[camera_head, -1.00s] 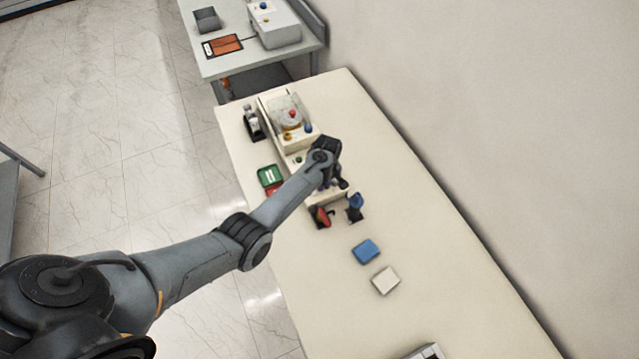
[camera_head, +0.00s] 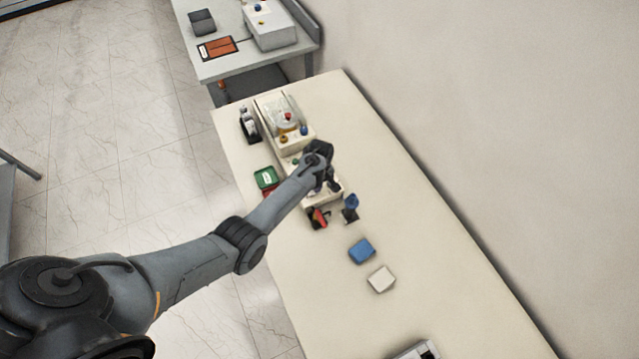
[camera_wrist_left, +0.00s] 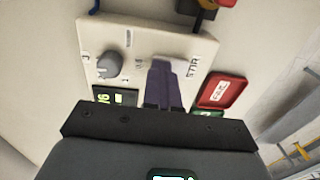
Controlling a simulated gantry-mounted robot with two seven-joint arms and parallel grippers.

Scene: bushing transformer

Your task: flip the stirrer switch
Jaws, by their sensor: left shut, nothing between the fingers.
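The cream control panel (camera_wrist_left: 137,40) of the stirrer fills the upper middle of the left wrist view. It has a grey round knob (camera_wrist_left: 110,65), a small dark display (camera_wrist_left: 115,97) and a "STIR" label at its right. My left gripper (camera_wrist_left: 163,68) is shut and empty, with its fingertips over the panel between the knob and the label. I cannot tell whether they touch it. The stirrer switch cannot be made out; the fingers cover that part of the panel. In the head view the left gripper (camera_head: 333,184) hides much of the panel. My right gripper is not in view.
A red case (camera_wrist_left: 220,92) and a green case (camera_head: 266,178) lie beside the panel. Red and blue-handled items (camera_head: 318,218) (camera_head: 351,205) stand close by. A blue box (camera_head: 361,250) and a white box (camera_head: 381,279) lie farther along the cream table (camera_head: 440,270), with bare surface around them.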

